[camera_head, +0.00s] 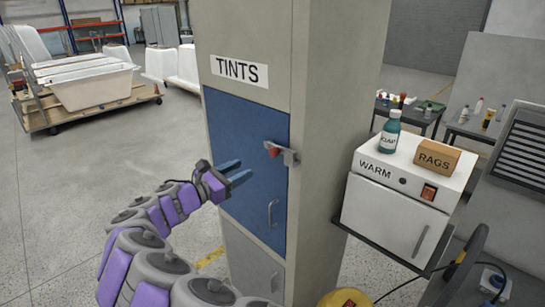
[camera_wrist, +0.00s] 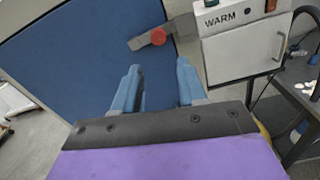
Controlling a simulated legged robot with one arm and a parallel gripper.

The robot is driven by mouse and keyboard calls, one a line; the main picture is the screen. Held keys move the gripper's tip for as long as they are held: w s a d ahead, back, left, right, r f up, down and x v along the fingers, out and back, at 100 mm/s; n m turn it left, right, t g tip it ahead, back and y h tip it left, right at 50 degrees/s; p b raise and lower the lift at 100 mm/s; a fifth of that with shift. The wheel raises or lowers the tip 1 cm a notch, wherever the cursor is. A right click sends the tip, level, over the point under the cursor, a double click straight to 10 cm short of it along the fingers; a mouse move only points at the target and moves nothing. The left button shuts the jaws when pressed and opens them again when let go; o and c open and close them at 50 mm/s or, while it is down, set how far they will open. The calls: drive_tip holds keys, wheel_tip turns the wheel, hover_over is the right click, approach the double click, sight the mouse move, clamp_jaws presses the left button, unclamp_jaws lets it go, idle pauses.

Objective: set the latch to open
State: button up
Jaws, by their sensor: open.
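The latch (camera_head: 284,154) is a grey metal bar with a red knob on the right edge of a blue door. The blue door (camera_head: 245,165) is on a tall grey cabinet labelled TINTS, and looks shut. The bar lies across the door's edge onto the frame. My gripper (camera_head: 238,174) is open and empty in front of the door, to the left of and below the latch, not touching it. In the wrist view, the latch (camera_wrist: 160,38) with its red knob is ahead, above the gap between the blue fingertips (camera_wrist: 158,70).
A white WARM cabinet (camera_head: 395,205) stands on a shelf at the right, with a soap bottle (camera_head: 390,132) and a RAGS box (camera_head: 437,158) on top. The blue door has a handle (camera_head: 271,213) below the latch. Bathtub shells (camera_head: 95,85) stand at the back left. Open floor lies at the left.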

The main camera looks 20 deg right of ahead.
sight(271, 153)
drive_tip(key=b+x, duration=0.1)
drive_tip(key=x, duration=1.1)
drive_tip(key=shift+s+f, duration=0.1)
drive_tip(key=shift+w+a, duration=0.25)
drive_tip(key=shift+a, duration=0.35)
drive_tip(key=shift+d, duration=0.5)
drive_tip(key=shift+c, duration=0.4)
drive_tip(key=shift+d, duration=0.25)
drive_tip(key=shift+c, duration=2.3)
drive_tip(key=shift+a, duration=0.25)
clamp_jaws()
